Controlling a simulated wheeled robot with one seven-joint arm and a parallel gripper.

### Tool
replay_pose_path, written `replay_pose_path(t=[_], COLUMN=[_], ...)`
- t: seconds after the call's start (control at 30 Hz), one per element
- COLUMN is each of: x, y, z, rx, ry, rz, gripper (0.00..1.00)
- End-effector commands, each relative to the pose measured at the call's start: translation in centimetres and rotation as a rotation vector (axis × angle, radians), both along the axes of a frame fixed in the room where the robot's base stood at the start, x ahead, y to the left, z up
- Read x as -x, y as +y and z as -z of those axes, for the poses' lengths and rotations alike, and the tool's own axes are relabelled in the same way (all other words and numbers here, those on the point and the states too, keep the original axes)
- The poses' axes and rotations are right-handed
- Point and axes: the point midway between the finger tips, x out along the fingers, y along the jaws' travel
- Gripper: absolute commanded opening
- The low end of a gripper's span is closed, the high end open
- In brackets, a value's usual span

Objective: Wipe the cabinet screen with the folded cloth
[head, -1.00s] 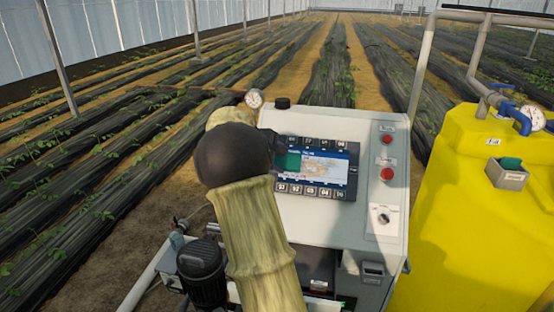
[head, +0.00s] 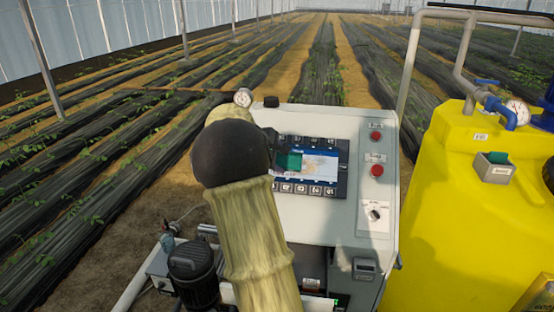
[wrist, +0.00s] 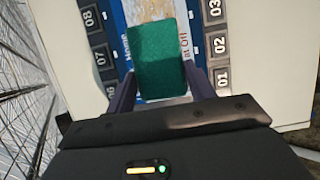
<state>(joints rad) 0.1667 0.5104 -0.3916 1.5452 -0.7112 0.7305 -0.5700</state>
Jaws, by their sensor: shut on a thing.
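The folded cloth (wrist: 159,58) is green and held between the fingers of my gripper (wrist: 160,80) in the wrist view. It lies over part of the cabinet screen (wrist: 147,9), and I cannot tell whether it presses on the glass. In the head view the screen (head: 320,168) sits in a dark panel on the cabinet's sloped face, with brownish smudges on its lit area. The cloth (head: 289,161) covers its left part. My arm hides much of my gripper there.
Numbered keys (head: 301,188) border the screen. Red buttons (head: 376,170) and a rotary switch (head: 374,214) lie to its right on the cabinet (head: 348,225). A yellow tank (head: 440,220) with pipes stands at the right. A gauge (head: 243,97) stands behind my arm.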

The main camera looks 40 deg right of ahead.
Motion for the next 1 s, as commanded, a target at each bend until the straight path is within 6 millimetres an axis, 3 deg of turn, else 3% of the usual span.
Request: replay_pose_path(t=[0.43, 1.0], x=[2.2, 3.2], y=[-2.1, -3.0], z=[0.2, 0.3], rx=[0.0, -0.001], ry=[-0.001, 0.0], rz=[0.001, 0.004], gripper=[0.36, 0.36])
